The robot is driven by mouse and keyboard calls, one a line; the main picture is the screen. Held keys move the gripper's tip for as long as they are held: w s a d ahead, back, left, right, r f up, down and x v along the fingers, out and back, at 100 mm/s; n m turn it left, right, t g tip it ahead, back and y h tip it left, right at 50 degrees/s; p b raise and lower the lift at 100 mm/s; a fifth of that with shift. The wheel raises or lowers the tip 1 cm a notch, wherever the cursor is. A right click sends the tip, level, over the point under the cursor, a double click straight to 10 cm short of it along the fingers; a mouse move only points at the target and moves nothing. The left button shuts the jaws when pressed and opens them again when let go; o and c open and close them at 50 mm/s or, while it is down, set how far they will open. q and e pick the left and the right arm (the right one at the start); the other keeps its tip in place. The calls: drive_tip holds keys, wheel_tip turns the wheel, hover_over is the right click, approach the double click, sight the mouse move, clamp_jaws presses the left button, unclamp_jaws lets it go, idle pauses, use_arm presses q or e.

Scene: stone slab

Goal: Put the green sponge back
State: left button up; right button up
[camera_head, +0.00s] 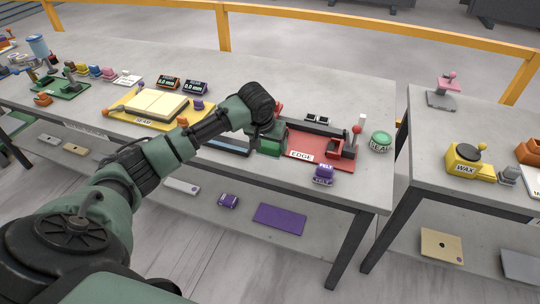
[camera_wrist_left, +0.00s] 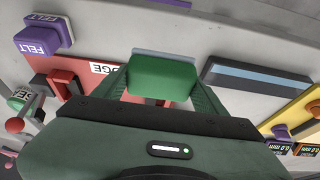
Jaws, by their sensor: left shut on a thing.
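My left gripper (camera_head: 266,137) reaches over the stone-topped bench beside the red EDGE station. It is shut on the green sponge (camera_head: 268,148), and the arm covers part of that spot. In the left wrist view the gripper (camera_wrist_left: 163,85) has a finger on either side of the sponge (camera_wrist_left: 164,76). A thin grey-blue edge shows just beyond the sponge. The sponge is over or beside the red EDGE board (camera_wrist_left: 95,88); I cannot tell whether it touches anything below. My right gripper is not in view.
A purple FELT block (camera_head: 323,174) and a green SEAL knob (camera_head: 381,140) stand near the EDGE station. A dark tray with a blue strip (camera_wrist_left: 257,82) lies beside the sponge. The yellow station (camera_head: 122,103) holds a pale slab. A gap separates the right bench (camera_head: 430,135).

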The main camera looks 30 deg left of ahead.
sight(269, 165)
use_arm(q)
drive_tip(key=shift+f, duration=2.85)
drive_tip(key=shift+f, duration=0.1)
drive_tip(key=o, duration=1.6)
drive_tip(key=shift+c, duration=0.2)
drive_tip(key=shift+s+r, duration=0.1)
drive_tip(key=shift+r, duration=0.35)
drive_tip(key=v, duration=1.1)
drive_tip(key=shift+s+r, duration=0.1)
drive_tip(key=shift+r, duration=0.05)
